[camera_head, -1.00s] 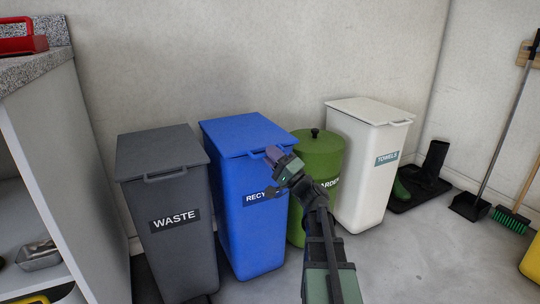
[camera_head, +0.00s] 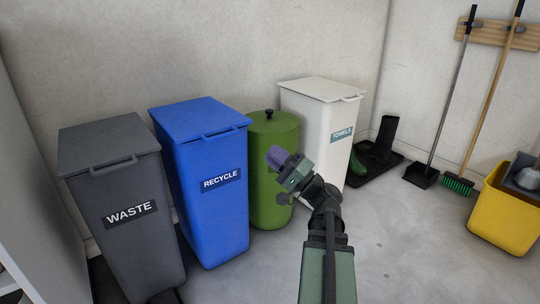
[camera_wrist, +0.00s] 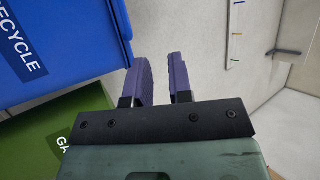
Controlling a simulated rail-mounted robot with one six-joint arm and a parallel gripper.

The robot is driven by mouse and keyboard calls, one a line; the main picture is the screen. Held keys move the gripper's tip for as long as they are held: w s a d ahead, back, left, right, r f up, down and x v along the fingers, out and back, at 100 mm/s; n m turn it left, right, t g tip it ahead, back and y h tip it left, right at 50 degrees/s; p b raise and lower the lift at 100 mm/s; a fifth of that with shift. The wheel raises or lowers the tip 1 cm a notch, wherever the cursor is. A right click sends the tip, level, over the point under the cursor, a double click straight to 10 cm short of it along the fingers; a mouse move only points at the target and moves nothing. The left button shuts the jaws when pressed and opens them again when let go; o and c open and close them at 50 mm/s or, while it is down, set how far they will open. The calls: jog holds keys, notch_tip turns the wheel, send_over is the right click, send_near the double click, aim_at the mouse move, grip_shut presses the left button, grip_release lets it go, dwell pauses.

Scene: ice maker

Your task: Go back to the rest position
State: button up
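My gripper (camera_head: 280,158) is raised in front of the green bin in the head view, its purple fingers pointing up and to the left. In the wrist view, its two purple fingers (camera_wrist: 162,80) stand apart with a narrow gap between them. I see nothing held in the gap. The gripper looks apart from the bins.
A grey waste bin (camera_head: 118,180), a blue recycle bin (camera_head: 205,150), a green bin (camera_head: 272,140) and a white towels bin (camera_head: 318,110) line the wall. Dark boots (camera_head: 385,140), a broom (camera_head: 458,186), a dustpan (camera_head: 421,175) and a yellow bucket (camera_head: 503,215) stand right. Floor in front is clear.

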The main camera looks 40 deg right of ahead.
jog(key=a+f+n+g+h+p, duration=0.2)
jog(key=a+f+n+g+p, duration=0.3)
jog(key=a+f+g+p, duration=0.85)
jog(key=s+a+r+n+g+h+p, duration=0.2)
jog(key=a+r+n+g+h+p, duration=0.6)
jog(key=a+r+p, duration=0.75)
notch_tip(320, 180, up, 34)
jog(key=a+m+y+p, duration=0.1)
jog(key=p, duration=3.2)
jog(key=shift+w+m+g, duration=0.3)
jog(key=shift+m+g, duration=0.1)
jog(key=shift+g, duration=0.05)
